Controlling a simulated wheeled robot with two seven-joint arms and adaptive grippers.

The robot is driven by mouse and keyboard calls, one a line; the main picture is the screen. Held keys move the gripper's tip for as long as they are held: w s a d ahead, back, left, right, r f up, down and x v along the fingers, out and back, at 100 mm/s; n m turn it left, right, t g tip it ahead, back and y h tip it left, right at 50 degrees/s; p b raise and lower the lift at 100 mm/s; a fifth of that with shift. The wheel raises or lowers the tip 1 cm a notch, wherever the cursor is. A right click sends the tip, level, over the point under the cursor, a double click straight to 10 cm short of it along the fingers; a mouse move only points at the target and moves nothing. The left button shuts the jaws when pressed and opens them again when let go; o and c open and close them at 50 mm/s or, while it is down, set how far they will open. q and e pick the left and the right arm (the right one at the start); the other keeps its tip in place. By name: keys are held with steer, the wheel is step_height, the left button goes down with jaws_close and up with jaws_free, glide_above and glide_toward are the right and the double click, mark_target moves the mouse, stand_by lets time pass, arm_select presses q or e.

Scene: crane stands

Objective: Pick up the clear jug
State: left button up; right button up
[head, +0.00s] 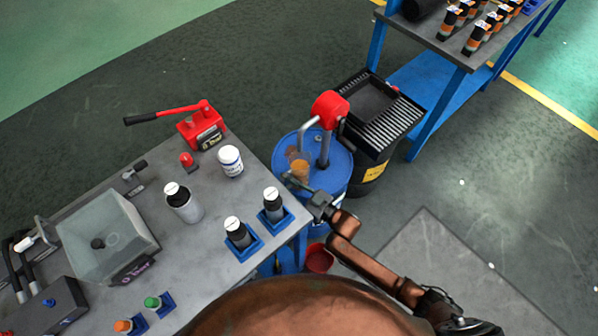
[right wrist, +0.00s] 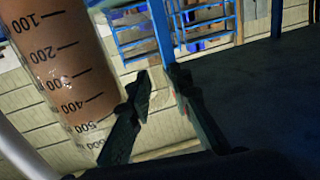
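The clear jug (head: 300,171) with brown-orange contents stands on the lid of the blue drum (head: 338,160), under the pump's spout. In the right wrist view the jug (right wrist: 62,72) is large at the left, with printed volume marks, and is brown through its wall. My right gripper (head: 294,182) is just in front of the jug in the head view. In the right wrist view its two fingers (right wrist: 160,85) are apart with nothing between them, and the jug lies to the left of both. Whether a finger touches the jug I cannot tell. My left gripper is not in view.
A red-topped pump (head: 330,108) rises from the drum close to the jug. A grey workbench (head: 205,248) with bottles in blue holders stands left of the drum. A black slatted bin (head: 395,125) is behind it. A red bucket (head: 319,259) is on the floor.

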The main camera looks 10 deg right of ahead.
steer(key=shift+w+a, duration=0.3)
steer(key=shift+a, duration=0.1)
steer(key=shift+c, duration=0.7)
jaws_close()
steer(key=shift+r, duration=0.15)
